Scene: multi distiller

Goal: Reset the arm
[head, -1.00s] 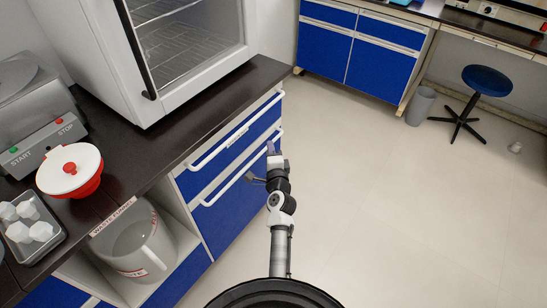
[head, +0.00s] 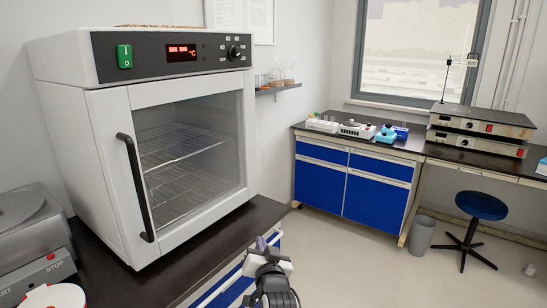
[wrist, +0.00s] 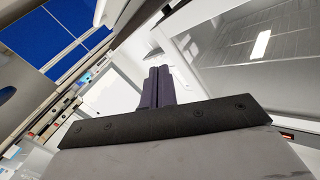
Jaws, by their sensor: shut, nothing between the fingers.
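My gripper (head: 262,243) shows at the bottom centre of the head view, in front of the dark counter edge and the blue drawers. In the wrist view its two dark purple fingers (wrist: 158,86) are side by side and touching, with nothing between them. My arm rises from the bottom edge of the head view, and its lower part is out of the picture.
A white oven (head: 150,140) with a closed glass door stands on the dark counter (head: 180,262) to the left. A START/STOP device (head: 35,272) and a white-and-red lid (head: 52,296) are at lower left.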

